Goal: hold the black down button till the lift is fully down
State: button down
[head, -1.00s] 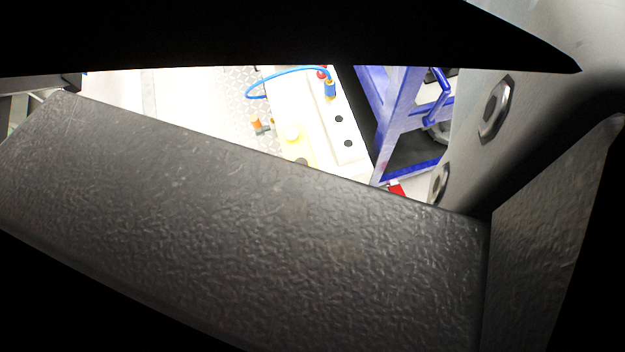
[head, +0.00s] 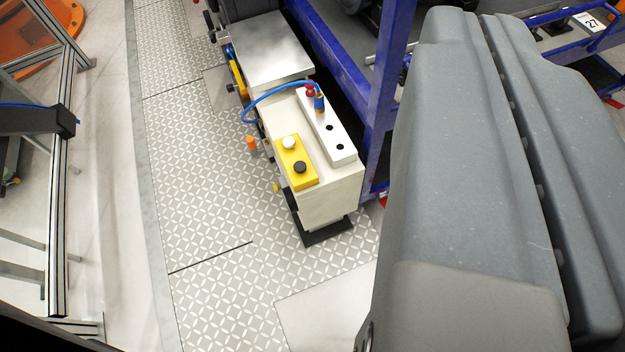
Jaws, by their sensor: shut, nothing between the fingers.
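The black down button (head: 300,167) is the nearer of two round buttons on a yellow control box (head: 306,182). A white button (head: 289,142) sits behind it. The box rests on top of a cream cabinet (head: 335,205) in the middle of the view. My gripper (head: 478,18) shows as large grey jaws filling the right side. The jaws are shut and empty. They are to the right of the black button and apart from it in the picture. I cannot tell which part of the scene is the lift or how high it stands.
A white block (head: 340,148) with two dark holes and a blue cable (head: 262,97) is beside the yellow box. A blue frame (head: 383,100) stands behind the cabinet. Patterned floor plates (head: 215,215) lie clear at left. An aluminium frame (head: 62,200) stands far left.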

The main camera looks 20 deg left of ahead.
aim_at(299, 167)
jog(key=u, duration=0.15)
jog(key=i, duration=0.85)
jog(key=z, duration=0.05)
